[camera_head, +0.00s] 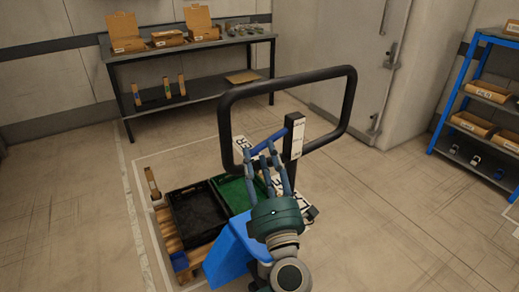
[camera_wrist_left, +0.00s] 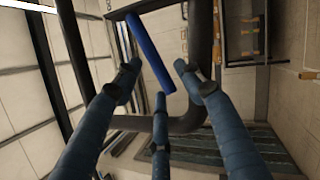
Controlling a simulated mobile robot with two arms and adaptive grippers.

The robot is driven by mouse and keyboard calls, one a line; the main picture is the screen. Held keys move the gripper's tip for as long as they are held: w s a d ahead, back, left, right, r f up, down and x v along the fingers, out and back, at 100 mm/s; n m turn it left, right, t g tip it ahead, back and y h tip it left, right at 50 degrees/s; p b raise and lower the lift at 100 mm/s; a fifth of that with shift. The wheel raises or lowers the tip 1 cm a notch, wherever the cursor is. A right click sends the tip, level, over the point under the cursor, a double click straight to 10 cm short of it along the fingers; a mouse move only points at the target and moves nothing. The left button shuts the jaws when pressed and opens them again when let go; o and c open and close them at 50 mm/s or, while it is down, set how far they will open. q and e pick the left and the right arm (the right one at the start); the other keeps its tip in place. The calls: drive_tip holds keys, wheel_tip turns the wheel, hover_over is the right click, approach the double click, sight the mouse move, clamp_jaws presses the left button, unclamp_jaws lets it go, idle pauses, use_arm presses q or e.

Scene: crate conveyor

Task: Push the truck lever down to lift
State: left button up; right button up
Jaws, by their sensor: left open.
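The truck's handle is a large black loop (camera_head: 349,100). A light panel with a black top (camera_head: 296,137) stands inside it. The lever, a blue rod (camera_head: 272,139), sticks out from this panel to the left, slanting down. In the left wrist view the lever (camera_wrist_left: 148,48) reaches down between the fingers. My left gripper (camera_head: 262,160) is open, its fingers pointing up around the lever's free end. The wrist view shows the fingers (camera_wrist_left: 160,82) spread and empty; I cannot tell whether any touches the lever. My right gripper is not in view.
A wooden pallet (camera_head: 164,228) bears a black crate (camera_head: 196,246) and a green crate (camera_head: 232,186). A blue part (camera_head: 228,260) stands beside them. A dark table (camera_head: 190,48) with boxes is at the back; a blue shelf (camera_head: 457,95) is at right. The floor at right is clear.

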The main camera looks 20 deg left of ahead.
use_arm(q)
drive_tip(key=shift+v, duration=2.45)
drive_tip(key=shift+r, duration=0.15)
